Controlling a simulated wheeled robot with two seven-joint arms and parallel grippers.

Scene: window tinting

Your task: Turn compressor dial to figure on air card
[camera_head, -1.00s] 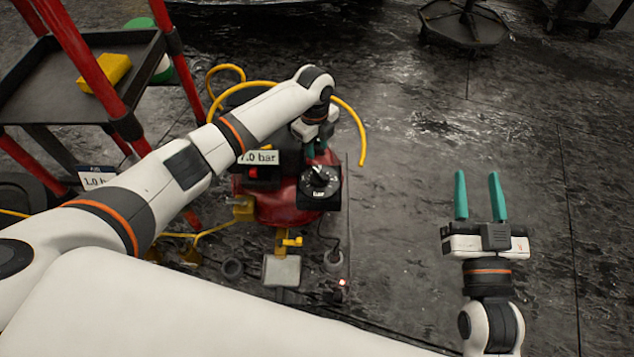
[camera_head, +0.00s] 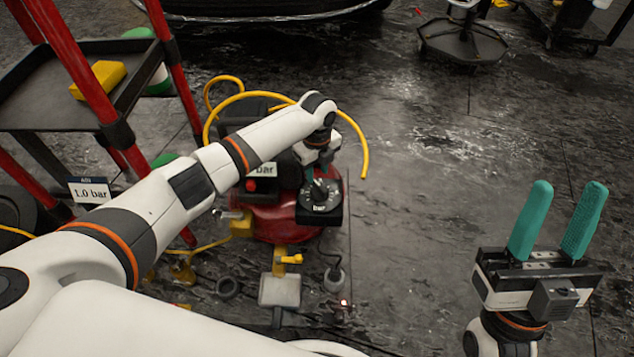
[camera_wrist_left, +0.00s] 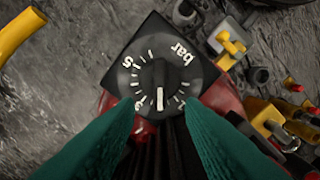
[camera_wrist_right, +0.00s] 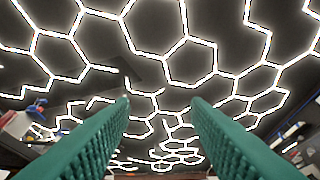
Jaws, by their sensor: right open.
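The compressor (camera_head: 275,222) is a red tank with a black dial (camera_head: 319,204) on its right side. In the left wrist view the dial (camera_wrist_left: 160,76) is round on a black square plate, with white marks, "bar" and a white pointer line toward the bottom of the picture. The air card (camera_head: 88,190) reads "1.0 bar" and hangs by the cart. My left gripper (camera_head: 314,172) is at the dial; its fingers (camera_wrist_left: 160,122) are apart at the dial's near side, with no clear contact visible. My right gripper (camera_head: 558,222) is open, empty and pointing up, far right of the compressor.
A second card (camera_head: 263,169) on the compressor is partly hidden by my left arm. A yellow hose (camera_head: 362,150) arches behind the compressor. A red-framed cart (camera_head: 40,108) with a yellow block (camera_head: 98,80) stands left. The floor between the compressor and my right gripper is clear.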

